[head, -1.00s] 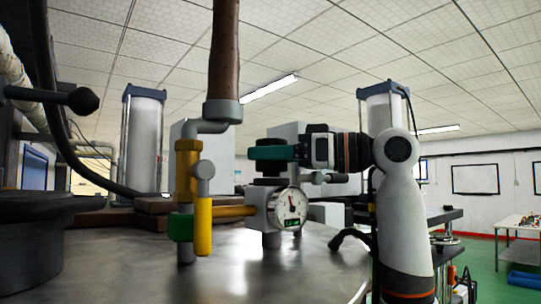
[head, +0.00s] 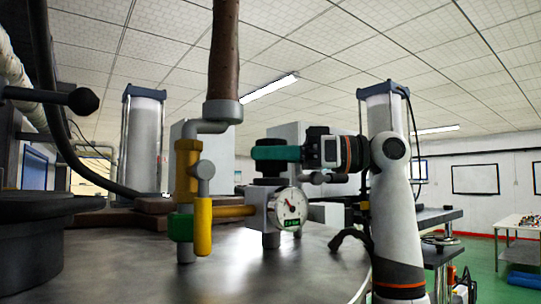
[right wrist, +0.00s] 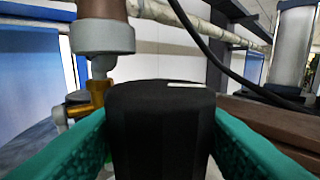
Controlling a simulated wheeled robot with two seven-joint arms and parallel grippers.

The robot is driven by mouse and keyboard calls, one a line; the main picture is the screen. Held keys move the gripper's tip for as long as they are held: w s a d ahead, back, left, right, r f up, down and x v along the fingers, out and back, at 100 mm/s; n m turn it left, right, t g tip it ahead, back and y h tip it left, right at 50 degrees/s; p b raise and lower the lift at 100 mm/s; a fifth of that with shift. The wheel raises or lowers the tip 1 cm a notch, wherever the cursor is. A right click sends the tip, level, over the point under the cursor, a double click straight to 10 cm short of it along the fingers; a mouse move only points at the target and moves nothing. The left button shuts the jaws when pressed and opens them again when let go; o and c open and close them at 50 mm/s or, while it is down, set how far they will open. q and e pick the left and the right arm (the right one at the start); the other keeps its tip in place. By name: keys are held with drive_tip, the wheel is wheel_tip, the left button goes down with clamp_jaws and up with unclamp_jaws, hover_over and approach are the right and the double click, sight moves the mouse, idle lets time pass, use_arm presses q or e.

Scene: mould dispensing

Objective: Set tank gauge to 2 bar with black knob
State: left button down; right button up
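The black knob (head: 267,169) sits on top of the grey valve block, above the round white gauge (head: 289,206). The gauge's needle leans up and to the left; the text on its small green display is too small to read surely. My right gripper (head: 270,152) has its teal fingers around the upper part of the knob. In the right wrist view the black knob (right wrist: 160,125) stands between the two fingers, with both against its sides. A white mark shows on its top. My left gripper is not in view.
The gauge stands on the metal tank top (head: 225,265), joined to a yellow pipe (head: 232,211) and a yellow-handled valve (head: 203,225). A brown hose (head: 222,55) hangs down at the left of my right gripper. A black ball-ended lever (head: 82,100) is at the far left.

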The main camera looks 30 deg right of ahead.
drive_tip(key=o, duration=0.4)
drive_tip(key=shift+d+r, duration=0.1)
drive_tip(key=shift+s+d, duration=0.15)
drive_tip(key=shift+d, duration=0.15)
drive_tip(key=b+v, duration=0.4)
drive_tip(key=v, duration=0.7)
drive_tip(key=shift+d+b, duration=0.2)
drive_tip(key=shift+b, duration=0.15)
drive_tip(key=shift+s, duration=0.15)
